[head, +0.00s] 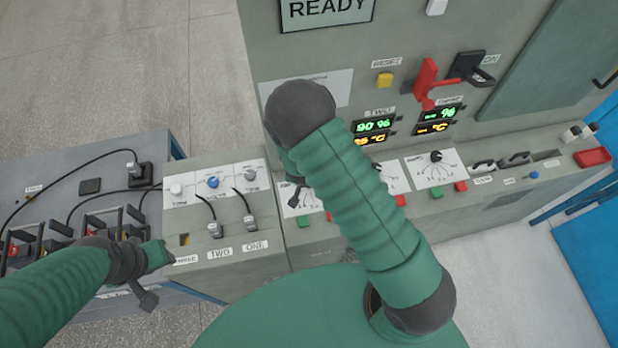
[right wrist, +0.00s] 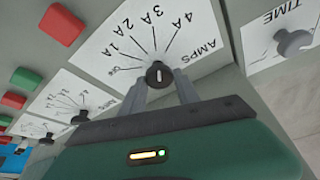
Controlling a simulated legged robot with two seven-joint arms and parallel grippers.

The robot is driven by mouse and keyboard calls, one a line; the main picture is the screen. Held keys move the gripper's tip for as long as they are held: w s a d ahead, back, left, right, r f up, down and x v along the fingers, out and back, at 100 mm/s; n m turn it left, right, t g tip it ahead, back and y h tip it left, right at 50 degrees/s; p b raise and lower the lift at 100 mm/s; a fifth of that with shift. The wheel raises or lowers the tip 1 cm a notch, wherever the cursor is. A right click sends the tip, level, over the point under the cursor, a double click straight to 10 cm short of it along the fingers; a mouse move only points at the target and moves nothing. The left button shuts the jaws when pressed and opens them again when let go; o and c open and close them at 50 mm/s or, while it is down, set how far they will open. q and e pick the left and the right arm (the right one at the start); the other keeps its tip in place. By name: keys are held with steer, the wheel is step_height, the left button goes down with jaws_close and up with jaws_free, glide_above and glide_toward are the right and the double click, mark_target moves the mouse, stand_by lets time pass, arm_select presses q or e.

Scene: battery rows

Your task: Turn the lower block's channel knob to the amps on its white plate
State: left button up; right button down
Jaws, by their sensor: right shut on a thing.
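In the right wrist view, my right gripper (right wrist: 160,88) is shut on the dark channel knob (right wrist: 159,72) of a white AMPS dial (right wrist: 140,40). The dial is marked OFF, 1A, 2A, 3A and 4A. The knob's white mark points nearly straight up in that view, close to the 3A line; its exact setting is hard to tell. In the head view my right arm hides most of this area. My left gripper (head: 172,259) is by the front of the low grey box; its fingers are too small to read. Two battery blocks (head: 20,240) (head: 115,222) stand at left; their amps figures are not readable.
A TIME knob (right wrist: 290,42) is beside the held knob. Other AMPS dials (right wrist: 72,108), red buttons (right wrist: 61,25) and green buttons (right wrist: 25,78) are close by. Cables run to the low grey box (head: 225,270). A red lever (head: 428,82) projects from the upright panel.

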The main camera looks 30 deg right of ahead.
steer(key=shift+s+a+f, duration=0.1)
steer(key=shift+s, duration=0.1)
steer(key=c, duration=1.2)
jaws_free()
steer(key=o, duration=0.3)
steer(key=shift+w, duration=0.1)
steer(key=p+v, duration=1.4)
steer(key=v, duration=0.3)
steer(key=shift+p, duration=0.3)
steer(key=shift+w, duration=0.1)
